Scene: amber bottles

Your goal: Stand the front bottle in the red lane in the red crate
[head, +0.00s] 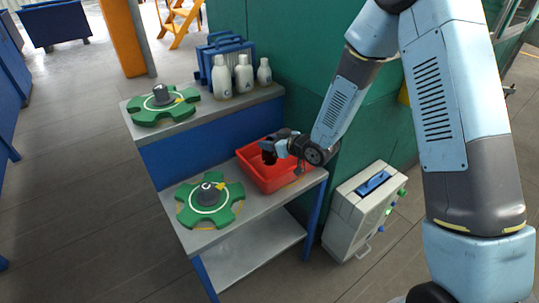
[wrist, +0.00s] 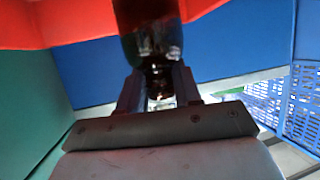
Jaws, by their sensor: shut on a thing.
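My gripper (head: 274,148) is over the red crate (head: 280,187) on the lower level of the bench in the head view. In the wrist view, the fingers (wrist: 158,90) are shut on the neck of a dark amber bottle (wrist: 150,30). In the head view the bottle (head: 268,158) is a small dark shape below the gripper, within the crate's outline. I cannot tell whether its base touches the crate floor. A red area, apparently the crate (wrist: 80,20), fills the top of the wrist view. I cannot make out a red lane.
A green lobed fixture (head: 209,220) stands left of the crate; another (head: 160,115) is on the upper shelf. Several white bottles (head: 242,74) stand beside blue slatted carriers (head: 229,48). A green wall (head: 295,100) rises behind, and a grey case (head: 352,215) stands on the right.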

